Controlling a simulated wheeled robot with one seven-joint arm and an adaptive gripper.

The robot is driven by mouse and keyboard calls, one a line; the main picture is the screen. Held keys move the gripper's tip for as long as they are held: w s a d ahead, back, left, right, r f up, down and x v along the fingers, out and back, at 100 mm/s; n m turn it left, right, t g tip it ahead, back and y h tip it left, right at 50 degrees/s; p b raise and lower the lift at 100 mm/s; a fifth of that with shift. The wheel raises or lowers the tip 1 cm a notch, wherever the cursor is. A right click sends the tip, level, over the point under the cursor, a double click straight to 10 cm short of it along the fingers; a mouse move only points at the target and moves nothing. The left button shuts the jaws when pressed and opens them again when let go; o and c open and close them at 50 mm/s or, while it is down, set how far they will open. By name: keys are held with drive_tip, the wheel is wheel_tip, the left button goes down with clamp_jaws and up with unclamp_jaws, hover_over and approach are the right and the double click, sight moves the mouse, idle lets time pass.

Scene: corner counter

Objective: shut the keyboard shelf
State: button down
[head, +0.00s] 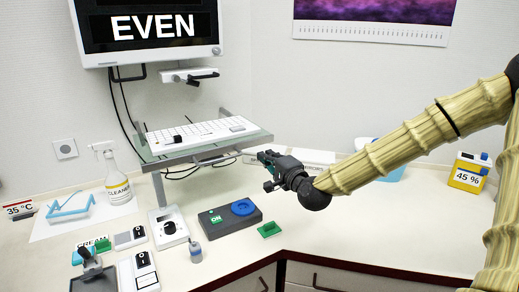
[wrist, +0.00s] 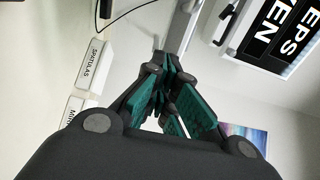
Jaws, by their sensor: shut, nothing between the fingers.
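The keyboard shelf (head: 251,137) is a glass plate on metal supports below the monitor, and it stands out over the counter. My gripper (head: 266,165) is just right of the shelf's front right corner and a little lower in the picture. I cannot tell whether it touches the shelf. The wrist view shows the teal-padded fingers (wrist: 172,75) drawn together with nothing held.
The monitor (head: 150,28) hangs above. A spray bottle (head: 117,178) stands at left. A control box with a blue dial (head: 242,207) and a knob box (head: 169,227) sit below the shelf. A yellow container (head: 468,172) is at right. Labelled boxes (wrist: 94,65) show in the wrist view.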

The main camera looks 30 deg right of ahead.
drive_tip(key=shift+w+a+p, duration=0.1)
drive_tip(key=shift+w+p, duration=0.7)
drive_tip(key=shift+w, duration=2.05)
